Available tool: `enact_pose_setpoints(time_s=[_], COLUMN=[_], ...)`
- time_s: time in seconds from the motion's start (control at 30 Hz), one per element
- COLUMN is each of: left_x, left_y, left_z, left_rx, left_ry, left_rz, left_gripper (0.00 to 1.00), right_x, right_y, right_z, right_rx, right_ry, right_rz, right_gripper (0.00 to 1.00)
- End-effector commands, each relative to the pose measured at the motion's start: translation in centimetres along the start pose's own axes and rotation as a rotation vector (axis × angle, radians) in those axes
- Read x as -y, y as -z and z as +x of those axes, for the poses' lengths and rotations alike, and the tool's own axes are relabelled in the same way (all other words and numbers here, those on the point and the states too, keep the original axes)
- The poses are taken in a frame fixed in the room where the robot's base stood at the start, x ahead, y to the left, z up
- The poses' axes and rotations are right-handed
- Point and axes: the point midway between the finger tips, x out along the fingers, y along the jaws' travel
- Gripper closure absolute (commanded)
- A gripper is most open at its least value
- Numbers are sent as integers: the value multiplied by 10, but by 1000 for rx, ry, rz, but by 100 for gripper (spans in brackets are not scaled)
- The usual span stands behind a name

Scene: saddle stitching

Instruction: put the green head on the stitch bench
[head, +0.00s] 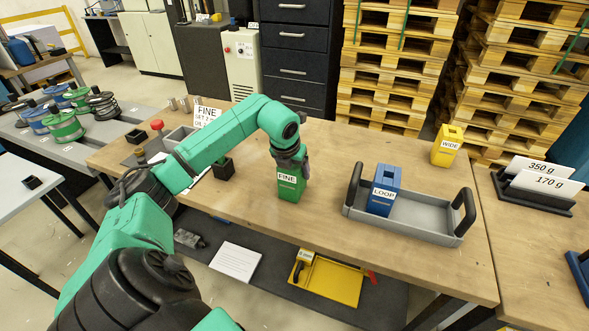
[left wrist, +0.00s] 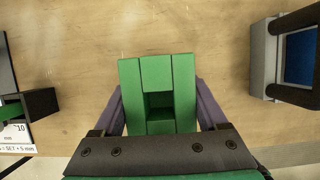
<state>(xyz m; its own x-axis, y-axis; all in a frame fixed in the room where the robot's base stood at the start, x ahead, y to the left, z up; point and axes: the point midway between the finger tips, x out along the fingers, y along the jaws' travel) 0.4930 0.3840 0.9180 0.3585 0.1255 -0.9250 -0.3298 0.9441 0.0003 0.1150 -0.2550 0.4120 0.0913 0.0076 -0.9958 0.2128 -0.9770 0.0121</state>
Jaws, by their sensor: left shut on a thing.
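The green head (head: 289,186), labelled FINE, is a tall block with a square opening in its top. My left gripper (head: 288,157) is shut on its upper part from above. In the left wrist view the green head (left wrist: 158,72) sits upright between the two purple-grey fingers of my left gripper (left wrist: 160,105). It is over the wooden bench top (head: 330,235); whether its base touches the wood I cannot tell. My right gripper is not in view.
A grey tray (head: 420,222) with black handles holds a blue LOOP head (head: 384,189), right of the green head. A yellow WIDE head (head: 447,146) stands behind it. A small black block (head: 222,168) and a FINE sign (head: 207,115) are to the left.

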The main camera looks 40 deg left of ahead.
Motion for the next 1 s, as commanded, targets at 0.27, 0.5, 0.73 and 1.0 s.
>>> enact_pose_setpoints(time_s=[0.27,0.5,0.73,1.0], left_x=[0,0,0,0], left_y=[-1,0,-1,-2], left_z=[0,2,-8,-78], left_rx=[7,2,5,8], left_ry=[2,1,1,0], left_rz=[-1,0,1,0], left_gripper=[100,0,0,0], right_x=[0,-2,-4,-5], right_y=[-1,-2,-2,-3], right_z=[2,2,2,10], right_rx=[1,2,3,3], right_ry=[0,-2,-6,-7], right_rz=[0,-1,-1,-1], right_gripper=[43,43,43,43])
